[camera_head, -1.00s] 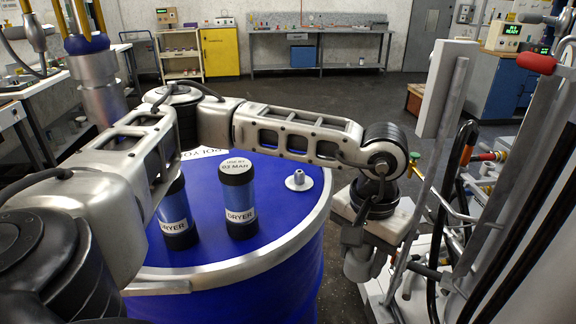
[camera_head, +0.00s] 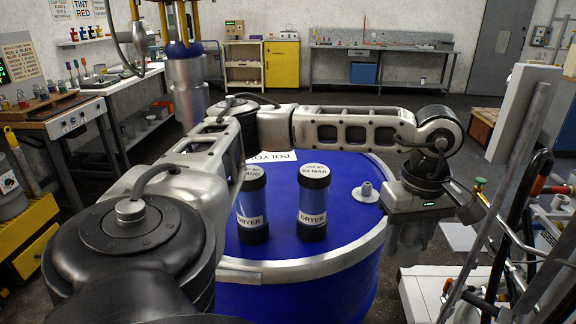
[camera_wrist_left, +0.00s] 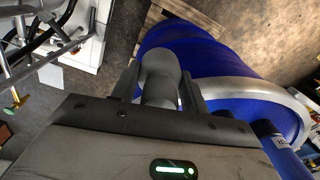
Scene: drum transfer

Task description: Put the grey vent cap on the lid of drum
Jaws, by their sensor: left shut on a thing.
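The blue drum (camera_head: 300,292) stands in front of me with its blue lid (camera_head: 275,235) inside a silver rim. A small pale flanged fitting (camera_head: 366,193) stands on the lid's right side. My left gripper (camera_head: 410,225) hangs just past the lid's right rim, pointing down. It is shut on the grey vent cap (camera_wrist_left: 160,72), a rounded grey piece between the two dark fingers in the left wrist view. The blue drum (camera_wrist_left: 205,55) shows beside the cap there. My right gripper is not in view.
Two dark-capped blue dryer cylinders stand on the lid, one at the left (camera_head: 252,205) and one nearer the middle (camera_head: 313,203). A white label (camera_head: 272,157) lies behind them. A pale equipment cart (camera_head: 440,290) with upright bars stands to the right of the drum.

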